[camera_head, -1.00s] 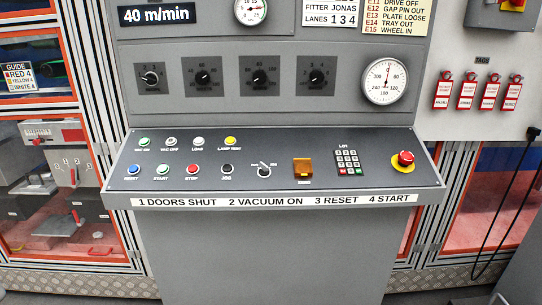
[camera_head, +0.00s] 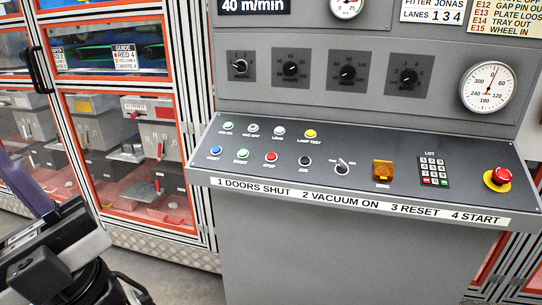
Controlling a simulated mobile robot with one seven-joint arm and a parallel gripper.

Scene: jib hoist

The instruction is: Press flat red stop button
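The flat red stop button (camera_head: 270,157) sits in the lower row on the sloping grey console, with a STOP label below it. The green start button (camera_head: 242,154) is to its left and a black button (camera_head: 304,161) to its right. Nothing covers or touches the stop button. A dark end part of my arm shows at the lower left of the view, well apart from the console buttons. Its fingertips cannot be made out, so I cannot tell whether my gripper is open or shut.
A red mushroom knob (camera_head: 497,176) on a yellow base is at the console's right end. A blue button (camera_head: 215,150), a selector switch (camera_head: 342,166), an amber cover (camera_head: 383,171) and a keypad (camera_head: 433,170) share the panel. An orange-framed glass cabinet (camera_head: 130,222) stands left.

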